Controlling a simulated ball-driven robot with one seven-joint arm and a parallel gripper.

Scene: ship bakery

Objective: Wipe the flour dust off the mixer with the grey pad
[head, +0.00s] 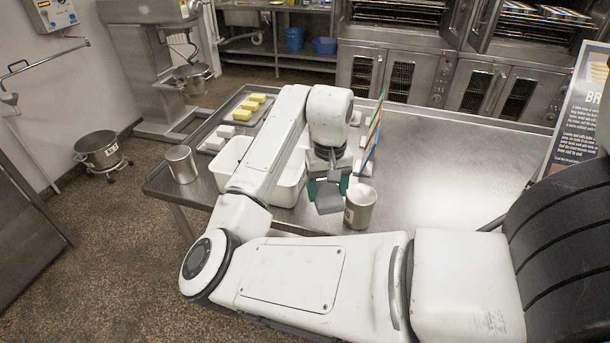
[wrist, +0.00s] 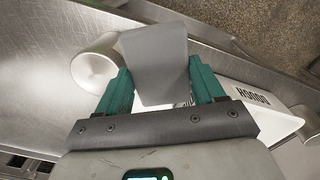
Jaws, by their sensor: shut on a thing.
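My gripper (head: 329,184) is shut on the grey pad (head: 328,199) above the near edge of the steel table. In the wrist view the grey pad (wrist: 156,62) sticks out between the green fingers of my gripper (wrist: 162,84). The mixer (head: 150,62) is a large grey machine standing on the floor at the upper left of the head view, beyond the table and well apart from my gripper. A steel bowl (head: 191,78) shows at it. I cannot make out flour dust on it at this size.
The steel table (head: 440,175) is clear on its right. Around my gripper stand a labelled can (head: 360,208) and white tubs (head: 225,160). A metal can (head: 181,164) stands at the left corner. A wheeled pot (head: 101,151) is on the floor at left.

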